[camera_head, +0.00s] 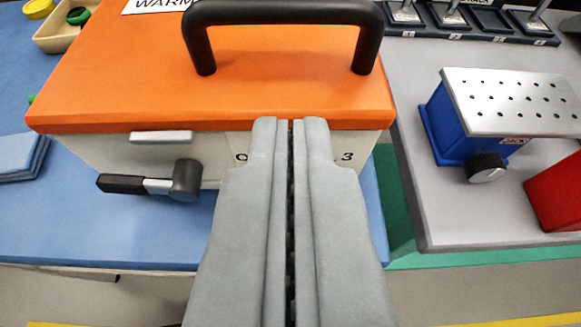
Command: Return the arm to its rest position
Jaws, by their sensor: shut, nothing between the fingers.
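My gripper (290,122) is shut and empty, with its two grey fingers pressed together in the lower middle of the view. Its tips show in front of a box with an orange lid (130,80) and a black handle (285,12). I cannot tell whether the fingertips touch the box. The lid is closed on the pale box body (85,147). The fingers hide part of the box's front and its lettering.
To the right, a grey bench (435,180) bears a blue jack with a perforated plate (515,100), a red block (560,195) and a numbered rack (470,35). A beige tray (60,42) is back left.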

